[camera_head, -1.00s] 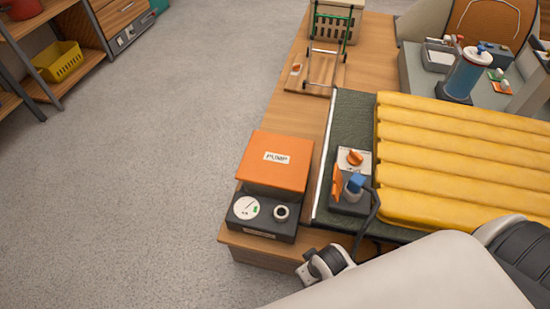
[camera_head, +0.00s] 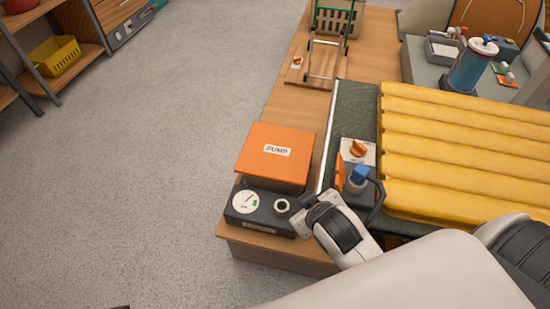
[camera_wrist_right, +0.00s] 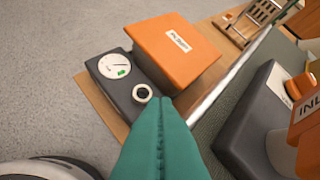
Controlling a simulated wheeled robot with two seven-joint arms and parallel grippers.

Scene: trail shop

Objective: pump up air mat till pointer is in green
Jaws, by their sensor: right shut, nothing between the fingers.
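The pump has an orange top marked PUMP (camera_head: 276,155), raised over a dark base (camera_head: 262,222). Its white gauge (camera_head: 244,201) has a green mark, and the dark pointer appears beside the green; the gauge also shows in the right wrist view (camera_wrist_right: 115,67). A round port (camera_head: 281,206) sits right of the gauge. The ribbed yellow air mat (camera_head: 460,125) lies to the right. My right gripper (camera_wrist_right: 161,106) is shut and empty, its green fingertips close by the port in the wrist view; contact is unclear. My left gripper is not in view.
Between pump and mat stands a block with an orange knob (camera_head: 358,148), a blue-capped fitting (camera_head: 361,173) and a dark hose (camera_head: 377,200). Open floor lies left.

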